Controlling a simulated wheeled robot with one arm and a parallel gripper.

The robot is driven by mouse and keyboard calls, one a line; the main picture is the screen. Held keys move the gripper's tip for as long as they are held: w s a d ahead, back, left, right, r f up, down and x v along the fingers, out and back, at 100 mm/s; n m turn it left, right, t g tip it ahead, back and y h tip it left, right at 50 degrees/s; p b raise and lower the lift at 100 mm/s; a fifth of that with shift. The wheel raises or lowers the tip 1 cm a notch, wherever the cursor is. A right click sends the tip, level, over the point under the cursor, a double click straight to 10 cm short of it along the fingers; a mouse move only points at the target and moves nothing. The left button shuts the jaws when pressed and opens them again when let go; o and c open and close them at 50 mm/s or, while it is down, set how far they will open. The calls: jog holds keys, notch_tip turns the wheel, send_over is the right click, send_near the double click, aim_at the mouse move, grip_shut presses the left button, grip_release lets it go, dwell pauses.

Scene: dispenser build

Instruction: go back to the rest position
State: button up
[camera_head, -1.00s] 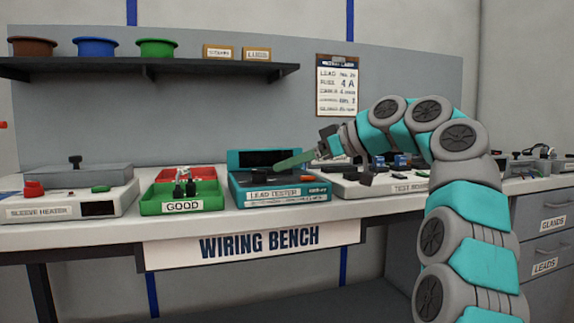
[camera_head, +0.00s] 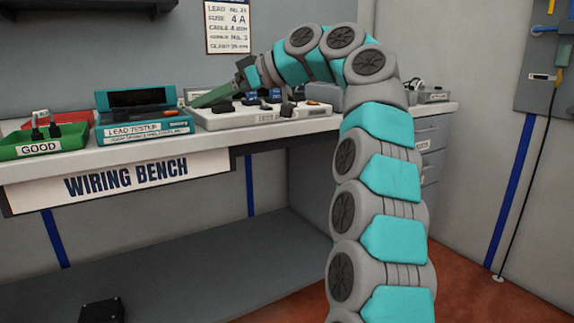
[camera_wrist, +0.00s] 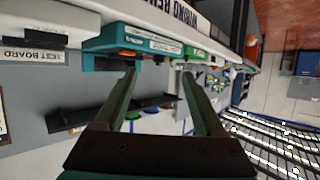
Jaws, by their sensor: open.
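My gripper (camera_head: 198,102) is at the end of my raised arm, above the bench. In the head view its green fingers point left and down, over the left end of the test board (camera_head: 235,120) and just right of the teal lead tester (camera_head: 145,128). In the wrist view my gripper (camera_wrist: 159,82) shows two fingers spread apart with nothing between them. That view is tilted, with the lead tester (camera_wrist: 125,38) beyond the fingers and the test board (camera_wrist: 32,57) at the left.
The green GOOD tray (camera_head: 75,138) holds dark-ended parts at the left, with a red tray (camera_head: 60,117) behind it. A dark box (camera_head: 102,310) lies below the bench. The floor (camera_head: 470,270) at the right is clear.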

jog(key=s+d+f+m+g+h+p, duration=0.1)
jog(key=s+d+f+m+h, duration=0.3)
jog(key=s+d+f, duration=0.6)
jog(key=s+d+f+m+g+h+p, duration=0.1)
jog(key=s+d+f+m+h, duration=0.3)
jog(key=s+d+f, duration=0.5)
jog(key=s+d+f+m+g+h+p, duration=0.1)
jog(key=s+d+f+m+h, duration=0.4)
jog(key=s+f, duration=1.5)
jog(key=s+d+m+g, duration=0.1)
jog(key=s+d+m, duration=0.1)
jog(key=d, duration=0.3)
jog(key=shift+s+d+g, duration=0.35)
jog(key=shift+s+g, duration=0.05)
jog(key=shift+s, duration=0.25)
